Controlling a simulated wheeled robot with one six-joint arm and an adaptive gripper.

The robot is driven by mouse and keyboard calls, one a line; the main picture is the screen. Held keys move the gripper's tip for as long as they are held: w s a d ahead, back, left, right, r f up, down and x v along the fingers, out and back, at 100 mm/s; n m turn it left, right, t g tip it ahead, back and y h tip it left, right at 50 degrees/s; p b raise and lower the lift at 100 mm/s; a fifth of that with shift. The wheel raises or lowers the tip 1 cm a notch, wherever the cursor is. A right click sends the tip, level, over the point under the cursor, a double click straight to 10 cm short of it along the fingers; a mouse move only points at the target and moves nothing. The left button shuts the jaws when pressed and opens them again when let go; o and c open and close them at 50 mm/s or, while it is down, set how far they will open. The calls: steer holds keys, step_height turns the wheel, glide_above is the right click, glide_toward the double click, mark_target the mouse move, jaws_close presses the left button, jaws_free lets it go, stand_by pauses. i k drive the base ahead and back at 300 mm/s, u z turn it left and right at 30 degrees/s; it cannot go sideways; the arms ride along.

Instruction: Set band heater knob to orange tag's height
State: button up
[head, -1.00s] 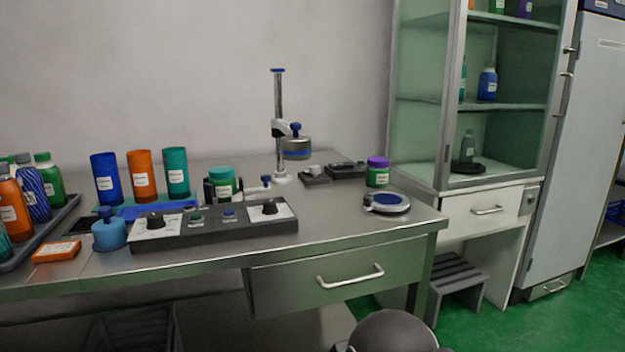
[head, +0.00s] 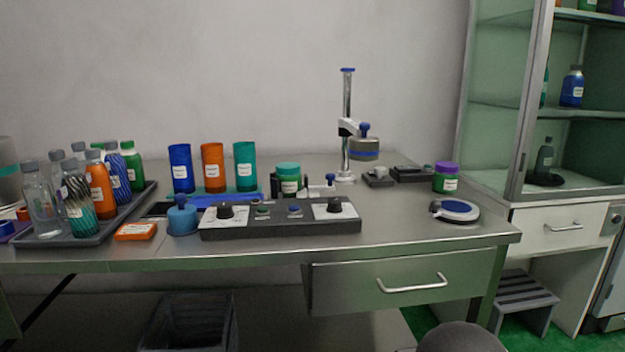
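A long dark control box (head: 280,227) lies near the front of the steel bench. It has a black knob (head: 225,211) on a white dial plate at its left end. A similar black knob (head: 334,205) is on a white plate at its right end. Two small buttons sit between them. I cannot read which knob is the band heater's. An orange tag-like block (head: 136,231) with a white label lies left of the box. A stand (head: 347,125) behind carries a grey, blue-banded ring (head: 364,149) on its post. My gripper is not in view.
A tray (head: 88,241) with several bottles stands at the left. Blue, orange and teal cylinders (head: 213,168) stand behind the box. A blue weight-like pot (head: 182,217) is beside it. A round blue-topped disc (head: 455,210) lies at the right. The bench front is mostly clear.

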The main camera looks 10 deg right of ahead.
mark_target(380, 171)
steer(key=u, duration=0.4)
steer(key=k, duration=0.55)
steer(key=u, duration=0.95)
steer(key=k, duration=0.75)
steer(key=u, duration=1)
steer(key=i, duration=1.45)
steer(key=z, duration=0.6)
steer(key=i, duration=0.85)
steer(key=z, duration=1.6)
steer(key=i, duration=0.9)
steer(key=z, duration=1.55)
